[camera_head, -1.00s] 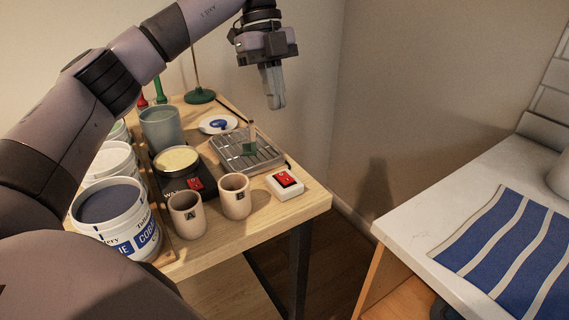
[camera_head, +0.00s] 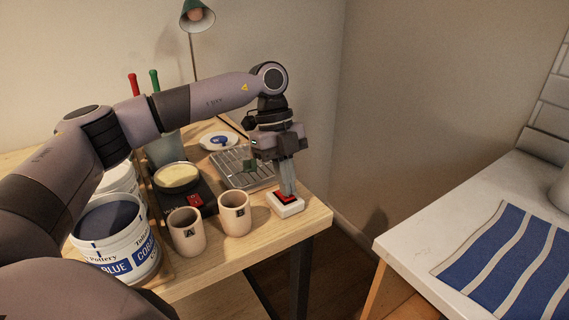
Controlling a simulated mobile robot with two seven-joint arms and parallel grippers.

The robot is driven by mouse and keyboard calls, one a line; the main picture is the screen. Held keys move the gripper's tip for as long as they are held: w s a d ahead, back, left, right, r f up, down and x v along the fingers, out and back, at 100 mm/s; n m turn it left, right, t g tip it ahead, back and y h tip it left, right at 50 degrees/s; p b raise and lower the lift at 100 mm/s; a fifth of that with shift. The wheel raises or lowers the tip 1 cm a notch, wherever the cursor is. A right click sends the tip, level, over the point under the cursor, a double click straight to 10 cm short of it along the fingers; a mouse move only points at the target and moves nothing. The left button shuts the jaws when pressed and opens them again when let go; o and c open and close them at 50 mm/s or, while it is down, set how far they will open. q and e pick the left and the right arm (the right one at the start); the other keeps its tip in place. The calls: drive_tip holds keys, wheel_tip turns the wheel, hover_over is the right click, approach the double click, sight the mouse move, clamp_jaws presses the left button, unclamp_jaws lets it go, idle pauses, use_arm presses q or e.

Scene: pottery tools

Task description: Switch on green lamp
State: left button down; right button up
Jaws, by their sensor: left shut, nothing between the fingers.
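The green lamp (camera_head: 195,17) stands at the back of the wooden table on a thin stem, its shade tilted; my left arm hides its base. I cannot tell whether its bulb is lit. A white switch box (camera_head: 288,210) with a red rocker (camera_head: 283,198) sits at the table's right front corner. My left gripper (camera_head: 291,193) is shut and empty, pointing down at the red rocker. Its fingertips are at the rocker and appear to touch it. My right gripper is not in view.
Cups A (camera_head: 186,238) and B (camera_head: 234,217) stand left of the switch box. A wire rack (camera_head: 228,168) and a black hot plate (camera_head: 199,216) with its own red switch lie behind. A cobalt blue tub (camera_head: 140,262) is at left.

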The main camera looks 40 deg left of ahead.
use_arm(q)
drive_tip(key=shift+f, duration=0.15)
drive_tip(key=shift+s+d+f, duration=0.1)
drive_tip(key=shift+f, duration=0.05)
idle(0.4)
drive_tip(key=shift+w+a+p, duration=0.2)
drive_tip(key=shift+a+p, duration=0.25)
drive_tip(key=shift+p, duration=0.05)
drive_tip(key=shift+w+a, duration=0.15)
drive_tip(key=shift+a, duration=0.2)
drive_tip(key=shift+r, duration=0.2)
